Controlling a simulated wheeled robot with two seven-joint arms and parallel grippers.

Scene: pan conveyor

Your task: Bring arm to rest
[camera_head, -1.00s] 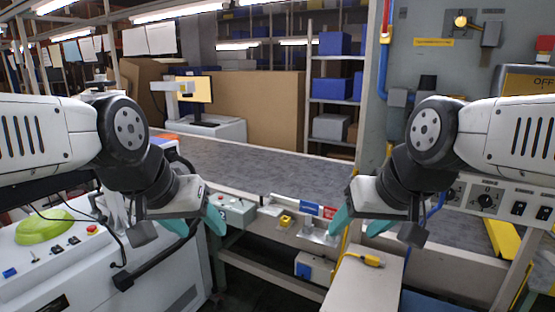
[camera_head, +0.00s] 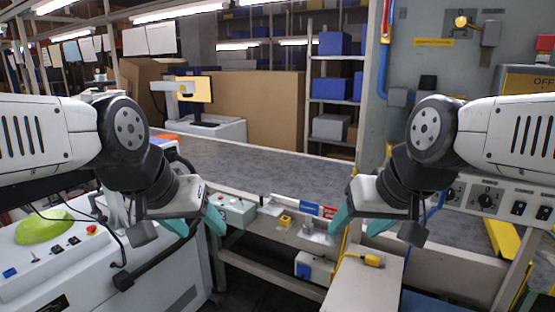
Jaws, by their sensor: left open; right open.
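My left gripper (camera_head: 196,225) has teal fingers and hangs in front of the conveyor's near edge, at the left of the view. Its fingers are apart and hold nothing. My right gripper (camera_head: 360,222) also has teal fingers, set apart and empty, over the near edge right of centre. Both arms are bent at the elbow in a near mirror pose. The grey conveyor belt (camera_head: 250,166) runs behind the grippers. No pan is seen on the visible part of the belt.
A white machine (camera_head: 150,280) with a green dome (camera_head: 44,227) stands at the left. A light-topped bench (camera_head: 365,285) with a yellow-handled tool (camera_head: 372,261) is below my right gripper. A control panel (camera_head: 490,200) with switches is at the right. A blue-binned shelf (camera_head: 333,90) stands behind.

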